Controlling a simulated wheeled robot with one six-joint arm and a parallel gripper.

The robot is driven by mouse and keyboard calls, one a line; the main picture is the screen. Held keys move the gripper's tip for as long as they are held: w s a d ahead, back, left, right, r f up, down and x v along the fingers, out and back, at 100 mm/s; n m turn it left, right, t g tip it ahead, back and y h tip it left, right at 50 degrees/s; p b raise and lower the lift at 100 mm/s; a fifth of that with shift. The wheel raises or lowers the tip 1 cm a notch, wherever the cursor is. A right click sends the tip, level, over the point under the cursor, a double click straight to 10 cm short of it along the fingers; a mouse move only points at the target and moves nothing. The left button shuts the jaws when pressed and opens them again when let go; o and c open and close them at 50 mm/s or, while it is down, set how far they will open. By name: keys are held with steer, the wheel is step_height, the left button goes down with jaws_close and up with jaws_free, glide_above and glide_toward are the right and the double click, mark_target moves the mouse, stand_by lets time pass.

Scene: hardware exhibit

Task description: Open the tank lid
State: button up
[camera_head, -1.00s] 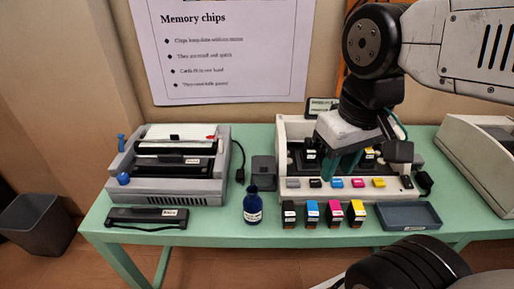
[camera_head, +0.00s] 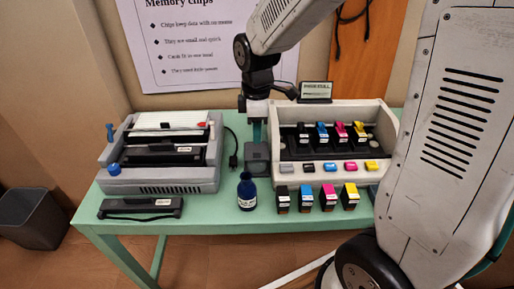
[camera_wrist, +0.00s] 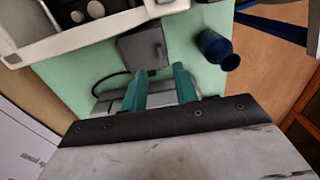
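A small dark grey box, which looks like the tank (camera_head: 256,158), stands on the green table between the two machines. Its flat top appears closed. In the wrist view the grey box (camera_wrist: 140,46) lies beyond my fingertips, with a small raised piece near its right side. My gripper (camera_head: 257,128) hangs above and just behind the box in the head view. In the wrist view its two teal fingers (camera_wrist: 161,74) are apart with nothing between them. They do not visibly hold the box.
A dark blue bottle (camera_head: 246,191) stands just in front of the box. A white printer (camera_head: 386,120) with several cartridges is to the right; several loose cartridges (camera_head: 350,197) stand before it. A grey machine (camera_head: 165,180) is at left. A black cable (camera_head: 233,150) lies beside the box.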

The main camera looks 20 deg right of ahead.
mark_target(257, 148)
step_height(257, 148, down, 7)
steer(key=shift+r, duration=0.15)
jaws_close()
